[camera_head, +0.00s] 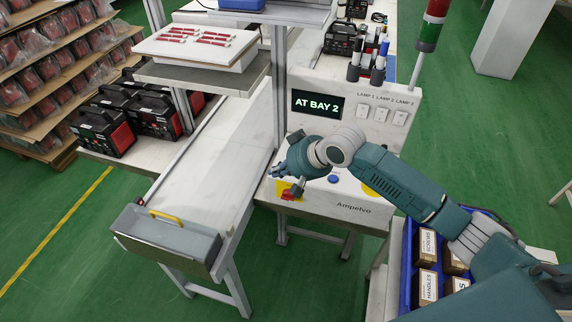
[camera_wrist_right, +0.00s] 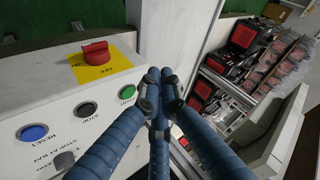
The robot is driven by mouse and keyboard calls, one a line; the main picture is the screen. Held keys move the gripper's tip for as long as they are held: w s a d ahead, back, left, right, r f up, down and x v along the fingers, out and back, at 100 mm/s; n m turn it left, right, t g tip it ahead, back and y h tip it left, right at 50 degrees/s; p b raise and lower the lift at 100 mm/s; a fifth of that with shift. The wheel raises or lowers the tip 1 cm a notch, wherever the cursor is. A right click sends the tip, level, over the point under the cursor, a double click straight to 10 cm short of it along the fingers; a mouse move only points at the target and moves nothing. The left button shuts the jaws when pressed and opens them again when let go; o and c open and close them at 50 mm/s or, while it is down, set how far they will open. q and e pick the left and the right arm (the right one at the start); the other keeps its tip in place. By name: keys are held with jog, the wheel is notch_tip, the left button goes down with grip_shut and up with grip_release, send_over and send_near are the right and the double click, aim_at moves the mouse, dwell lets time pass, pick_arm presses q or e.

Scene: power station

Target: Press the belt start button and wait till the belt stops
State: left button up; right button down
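The control panel (camera_head: 330,195) has a display (camera_head: 318,104) reading "AT BAY 2". In the right wrist view its face carries a green button (camera_wrist_right: 127,91) with a label too small to read surely, a black STOP button (camera_wrist_right: 86,109) and a blue RESET button (camera_wrist_right: 33,132). My right gripper (camera_head: 277,172) is over the panel's left part. In the right wrist view its fingertips (camera_wrist_right: 160,88) are together, empty, just right of the green button; I cannot tell whether they touch it. The pale belt (camera_head: 222,142) runs beside the panel. My left gripper is out of view.
A red rotary switch (camera_wrist_right: 96,52) sits on a yellow plate. A grey bin (camera_head: 170,240) with a yellow handle is at the belt's near end. Black-and-red units (camera_head: 105,132) stand left of the belt. A blue crate (camera_head: 408,250) holds boxes at lower right.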

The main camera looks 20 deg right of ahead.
jog(key=w+d+r+m+t, duration=0.1)
jog(key=w+d+r+m, duration=0.1)
jog(key=w+d+r, duration=0.3)
jog(key=shift+w+d+r, duration=0.2)
jog(key=shift+w+r, duration=0.25)
jog(key=shift+w, duration=0.1)
jog(key=shift+f, duration=0.1)
notch_tip(320, 180, down, 7)
jog(key=b, duration=0.8)
jog(key=shift+f, duration=0.85)
